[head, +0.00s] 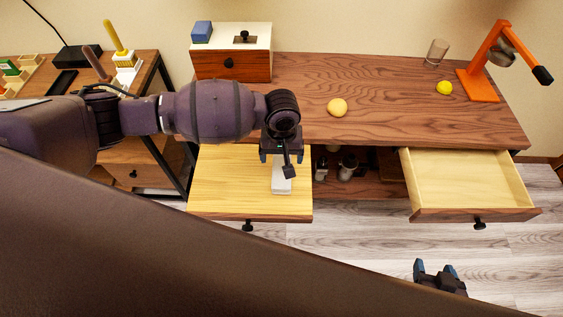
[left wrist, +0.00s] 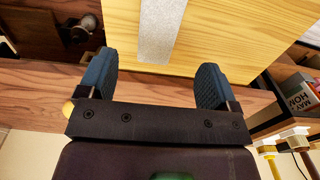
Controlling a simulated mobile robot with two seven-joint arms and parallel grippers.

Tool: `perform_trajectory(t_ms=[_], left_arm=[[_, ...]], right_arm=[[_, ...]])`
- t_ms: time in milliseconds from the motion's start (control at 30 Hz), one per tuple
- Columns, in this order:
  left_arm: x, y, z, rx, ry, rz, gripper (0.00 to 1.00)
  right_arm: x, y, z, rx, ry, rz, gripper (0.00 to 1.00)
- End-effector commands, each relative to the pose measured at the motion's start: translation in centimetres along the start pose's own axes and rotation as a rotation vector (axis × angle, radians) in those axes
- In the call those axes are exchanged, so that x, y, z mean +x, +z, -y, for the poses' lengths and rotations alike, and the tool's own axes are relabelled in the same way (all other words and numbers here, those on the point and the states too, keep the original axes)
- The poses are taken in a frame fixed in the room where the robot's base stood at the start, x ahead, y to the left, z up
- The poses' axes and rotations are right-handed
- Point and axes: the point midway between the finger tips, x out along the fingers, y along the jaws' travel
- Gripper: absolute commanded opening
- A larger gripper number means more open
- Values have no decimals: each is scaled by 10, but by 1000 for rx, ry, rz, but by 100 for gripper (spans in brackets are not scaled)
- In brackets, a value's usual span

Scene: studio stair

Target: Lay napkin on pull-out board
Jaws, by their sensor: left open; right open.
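The pull-out board (head: 230,180) is a light wooden panel extended from the left front of the desk. A narrow white-grey folded strip, apparently the napkin (head: 282,187), lies on its right half. The napkin (left wrist: 160,30) also shows in the left wrist view as a flat strip on the board (left wrist: 235,35), beyond my fingers and not between them. My left gripper (head: 280,160) is over the board's rear edge by the napkin; its fingers stand apart and empty in the left wrist view (left wrist: 153,80). My right gripper (head: 436,270) is open and empty over the floor at lower right.
An open, empty drawer (head: 465,180) juts out at the right. Between it and the board is a shelf recess with dark items (head: 348,165).

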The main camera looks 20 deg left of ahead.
Motion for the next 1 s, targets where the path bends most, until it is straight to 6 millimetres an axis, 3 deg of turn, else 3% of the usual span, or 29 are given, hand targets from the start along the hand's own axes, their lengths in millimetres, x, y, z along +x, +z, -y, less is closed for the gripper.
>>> perform_trajectory(t_ms=[233,533,800,1000], left_arm=[[-19,0,0,1,0,0,85],[-13,9,-8,28,49,2,85],[11,45,-46,169,359,-78,85],[18,58,-54,224,549,-243,85]], right_arm=[[1,-6,0,-1,-1,-8,60],[4,-14,0,-4,-3,-24,60],[3,-13,0,-4,-3,-23,60],[1,-7,0,-3,-1,-12,60]])
